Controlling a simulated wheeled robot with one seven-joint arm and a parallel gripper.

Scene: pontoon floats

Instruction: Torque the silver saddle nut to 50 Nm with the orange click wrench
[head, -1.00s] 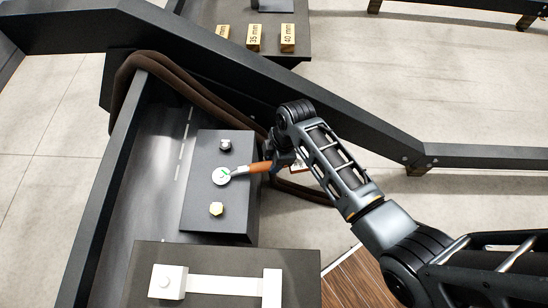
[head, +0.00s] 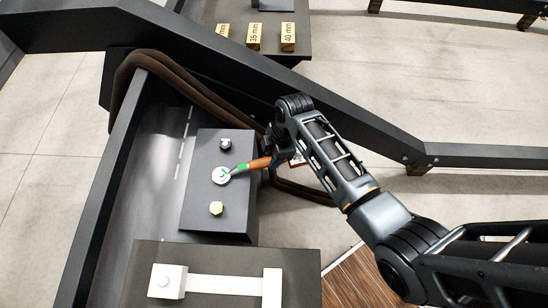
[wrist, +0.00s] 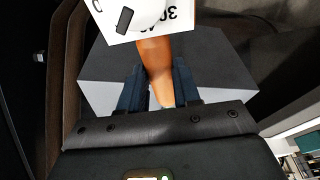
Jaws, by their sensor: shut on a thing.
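The orange click wrench (head: 260,163) reaches left from my gripper (head: 272,160) in the head view. Its green and grey front end lies over the silver nut (head: 221,175), the middle one on a dark block (head: 236,216). Whether the wrench head is fully seated on the nut cannot be told. In the wrist view my gripper (wrist: 158,92) is shut on the orange handle (wrist: 155,62), one finger on each side. A white card with printed numbers (wrist: 172,14) shows at the top there; the wrench head is hidden in that view.
A brown hose (head: 185,88) and dark frame rails (head: 250,75) run behind. A block with a white bar (head: 225,285) stands in front. Gold marked blocks (head: 254,38) are at the back.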

